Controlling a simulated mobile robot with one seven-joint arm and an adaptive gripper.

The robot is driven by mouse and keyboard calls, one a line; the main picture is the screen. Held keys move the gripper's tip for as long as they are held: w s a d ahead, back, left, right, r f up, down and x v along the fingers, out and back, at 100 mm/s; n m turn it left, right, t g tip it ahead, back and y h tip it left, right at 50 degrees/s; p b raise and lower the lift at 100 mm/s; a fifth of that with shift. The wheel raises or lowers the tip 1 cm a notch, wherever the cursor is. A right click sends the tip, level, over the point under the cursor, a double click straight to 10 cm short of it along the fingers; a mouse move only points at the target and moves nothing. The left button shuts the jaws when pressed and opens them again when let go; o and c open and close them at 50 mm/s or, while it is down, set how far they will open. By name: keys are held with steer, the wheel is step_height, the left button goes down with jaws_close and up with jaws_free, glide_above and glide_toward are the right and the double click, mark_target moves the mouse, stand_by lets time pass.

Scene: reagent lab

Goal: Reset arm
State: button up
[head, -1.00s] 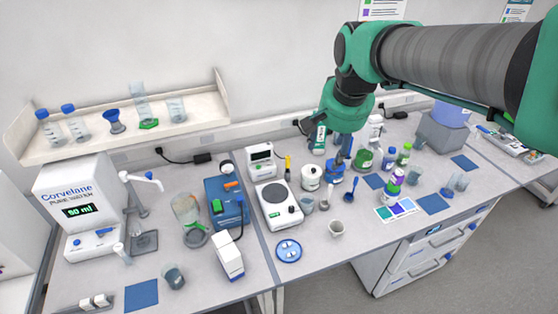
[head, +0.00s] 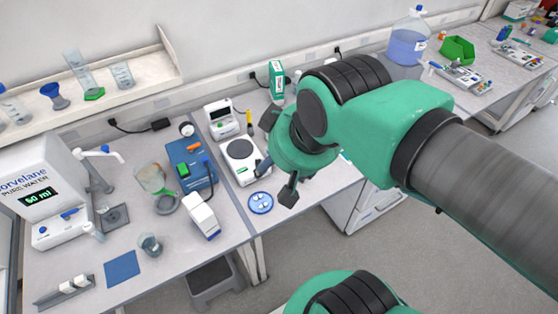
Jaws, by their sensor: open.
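My green and grey arm reaches in from the right of the head view. My gripper (head: 276,181) hangs from it over the front of the bench, with dark fingers spread apart and nothing visible between them. It appears in front of the right side of the balance (head: 240,149) and above the blue round dish (head: 260,203). The arm hides most of the bench section to the right of the balance.
A white box (head: 202,214), blue device (head: 188,163) and water dispenser (head: 48,197) stand on the left bench (head: 185,257). A shelf (head: 150,75) hangs above. A grey step stool (head: 212,283) is below. Open floor lies at the lower right.

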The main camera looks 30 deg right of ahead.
step_height(320, 180, down, 13)
steer(key=b, duration=1.2)
steer(key=shift+r+b, duration=0.2)
steer(key=shift+b, duration=0.15)
